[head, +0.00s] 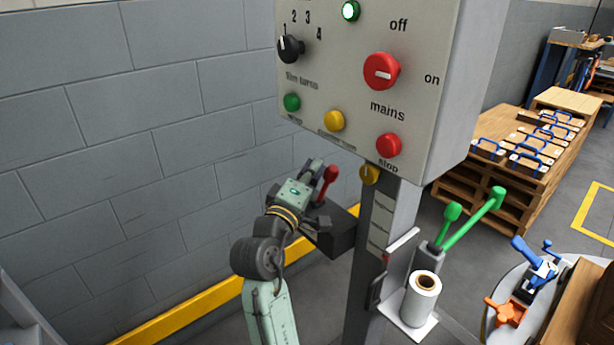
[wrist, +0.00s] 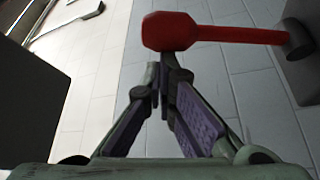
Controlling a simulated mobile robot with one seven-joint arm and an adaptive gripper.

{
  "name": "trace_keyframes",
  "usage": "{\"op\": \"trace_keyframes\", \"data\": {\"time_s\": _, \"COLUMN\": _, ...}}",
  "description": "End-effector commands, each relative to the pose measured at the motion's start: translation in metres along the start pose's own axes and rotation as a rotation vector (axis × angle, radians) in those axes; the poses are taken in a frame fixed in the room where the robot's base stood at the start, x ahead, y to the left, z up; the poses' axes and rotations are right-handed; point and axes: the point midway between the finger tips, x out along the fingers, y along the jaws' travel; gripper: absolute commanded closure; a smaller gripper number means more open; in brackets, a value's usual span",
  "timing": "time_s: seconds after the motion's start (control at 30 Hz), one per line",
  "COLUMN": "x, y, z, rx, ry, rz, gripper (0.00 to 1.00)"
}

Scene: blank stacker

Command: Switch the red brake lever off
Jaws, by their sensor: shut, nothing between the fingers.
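The red brake lever (head: 328,182) stands up from a dark box (head: 331,238) on the left side of the machine's post, tilted a little. My gripper (head: 322,168) is beside the lever, on its left in the head view. In the wrist view the red lever (wrist: 215,32) lies across the top, its thick knob at the left end and its dark pivot at the right. The fingertips (wrist: 163,72) are shut together with nothing between them, close to the knob. I cannot tell whether they touch it.
A control panel (head: 340,75) with a red mains knob (head: 381,72) and red stop button (head: 388,145) hangs above. Green levers (head: 470,222) and a white roll (head: 421,298) are right of the post. A block wall (head: 120,150) and yellow rail (head: 185,318) are at left.

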Motion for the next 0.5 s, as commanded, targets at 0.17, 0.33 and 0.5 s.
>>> {"op": "trace_keyframes", "data": {"time_s": 0.17, "x": -0.0033, "y": -0.0004, "z": 0.0059, "rx": 0.044, "ry": 0.0, "rz": 0.024, "gripper": 1.0}}
{"op": "trace_keyframes", "data": {"time_s": 0.33, "x": -0.004, "y": 0.0013, "z": 0.0073, "rx": 0.063, "ry": 0.0, "rz": 0.033, "gripper": 1.0}}
{"op": "trace_keyframes", "data": {"time_s": 0.5, "x": -0.004, "y": 0.0019, "z": 0.0074, "rx": 0.065, "ry": 0.0, "rz": 0.034, "gripper": 1.0}}
